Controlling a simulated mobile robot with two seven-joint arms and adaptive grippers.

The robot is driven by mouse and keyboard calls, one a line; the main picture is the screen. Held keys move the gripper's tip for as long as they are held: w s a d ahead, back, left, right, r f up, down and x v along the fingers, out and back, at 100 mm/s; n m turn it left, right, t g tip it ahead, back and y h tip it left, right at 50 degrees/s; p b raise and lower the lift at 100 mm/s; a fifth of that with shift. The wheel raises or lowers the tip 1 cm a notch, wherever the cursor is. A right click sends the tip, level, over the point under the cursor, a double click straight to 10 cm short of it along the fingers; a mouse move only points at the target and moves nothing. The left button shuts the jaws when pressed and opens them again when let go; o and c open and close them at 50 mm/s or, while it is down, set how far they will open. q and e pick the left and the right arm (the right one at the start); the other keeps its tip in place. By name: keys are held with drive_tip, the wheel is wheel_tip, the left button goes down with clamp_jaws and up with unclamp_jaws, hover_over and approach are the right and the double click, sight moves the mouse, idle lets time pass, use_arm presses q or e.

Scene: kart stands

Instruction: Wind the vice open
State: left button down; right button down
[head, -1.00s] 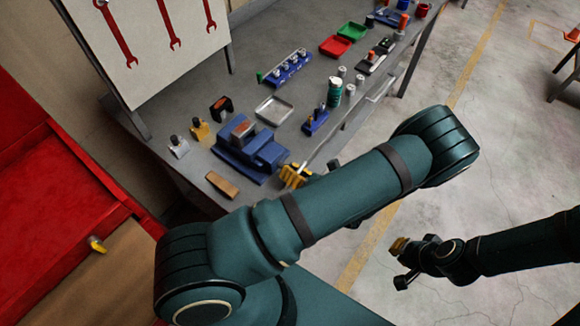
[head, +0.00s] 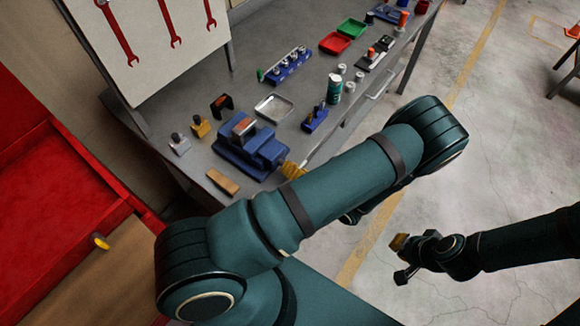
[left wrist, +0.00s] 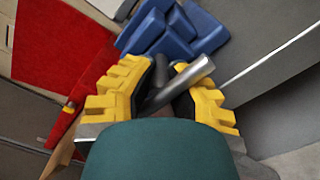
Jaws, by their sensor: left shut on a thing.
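The blue vice (head: 238,150) stands on the near end of the grey bench, with an orange-brown block between its jaws. Its blue body also shows at the top of the left wrist view (left wrist: 172,38). My left gripper (head: 293,170) is at the vice's front, partly hidden by my arm. In the left wrist view its yellow fingers (left wrist: 165,88) are shut around the grey metal handle bar (left wrist: 192,74), whose end sticks out to the upper right. My right gripper (head: 400,243) hangs over the floor, away from the bench; its finger gap is too small to tell.
On the bench (head: 300,92) are a wooden block (head: 222,182), a metal tray (head: 273,108), a blue holder (head: 315,120), a green can (head: 334,88) and a blue rack (head: 287,67). A red cabinet (head: 60,200) stands left.

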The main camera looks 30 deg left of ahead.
use_arm(q)
drive_tip(key=c, duration=0.9)
unclamp_jaws()
drive_tip(key=shift+s, duration=0.15)
drive_tip(key=shift+f, duration=0.1)
